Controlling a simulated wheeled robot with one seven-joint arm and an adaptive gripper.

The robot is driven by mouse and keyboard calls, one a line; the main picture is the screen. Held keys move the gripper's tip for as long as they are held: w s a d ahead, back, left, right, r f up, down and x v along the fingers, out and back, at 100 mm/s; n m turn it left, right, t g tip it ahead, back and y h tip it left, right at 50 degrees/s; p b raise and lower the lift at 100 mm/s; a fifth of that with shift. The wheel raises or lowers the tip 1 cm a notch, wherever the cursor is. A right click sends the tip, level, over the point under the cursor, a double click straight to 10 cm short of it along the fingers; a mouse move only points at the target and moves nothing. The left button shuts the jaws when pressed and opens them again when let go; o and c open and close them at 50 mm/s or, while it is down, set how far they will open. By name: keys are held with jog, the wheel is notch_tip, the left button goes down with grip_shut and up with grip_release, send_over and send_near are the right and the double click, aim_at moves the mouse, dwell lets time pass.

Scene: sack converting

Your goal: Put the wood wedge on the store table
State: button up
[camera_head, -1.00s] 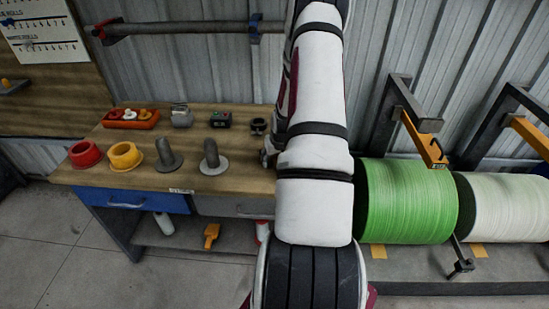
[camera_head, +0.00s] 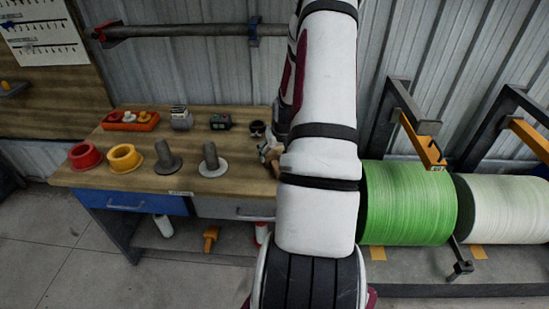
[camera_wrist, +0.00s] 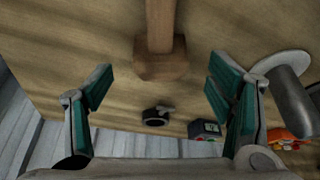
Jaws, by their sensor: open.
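A brown wooden piece (camera_wrist: 160,62), a narrow bar with a wider block at its end, is in the upper middle of the wrist view. It may be the wood wedge; its shape is only partly seen. A bit of brown wood (camera_head: 270,157) also shows beside my arm in the head view. My gripper (camera_wrist: 160,92) is open and empty, with its green-padded fingers apart on either side below the block. The wood-topped table (camera_head: 235,183) lies beneath; I cannot tell whether it is the store table. My arm hides its right part.
A grey flanged spindle (camera_wrist: 290,98) is close right of my gripper. A dark ring (camera_wrist: 156,116) and a small device (camera_wrist: 205,130) lie on the table. Red (camera_head: 84,156) and yellow (camera_head: 124,158) rings stand left. A green roll (camera_head: 408,202) is right of my arm.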

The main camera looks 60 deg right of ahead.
jog(key=w+a+r+n, duration=0.2)
jog(key=a+r, duration=0.9)
jog(key=r, duration=0.1)
jog(key=w+a+r+n, duration=0.2)
jog(key=w+a+r, duration=0.1)
jog(key=a+r, duration=0.9)
jog(key=s+a+r+n+y, duration=0.1)
jog(key=s+a+r, duration=0.2)
jog(key=s+a, duration=0.2)
jog(key=s+a+r+n+t+y, duration=0.1)
jog(key=s+a+r, duration=0.3)
jog(key=a, duration=0.5)
jog(key=s+a+r+n+y, duration=0.1)
jog(key=s+a+r+n, duration=0.1)
jog(key=s+a+r, duration=0.2)
jog(key=s+a, duration=0.1)
jog(key=a, duration=0.2)
jog(key=shift+s+a+t, duration=0.3)
jog(key=shift+s+t, duration=0.05)
jog(key=shift+t, duration=0.05)
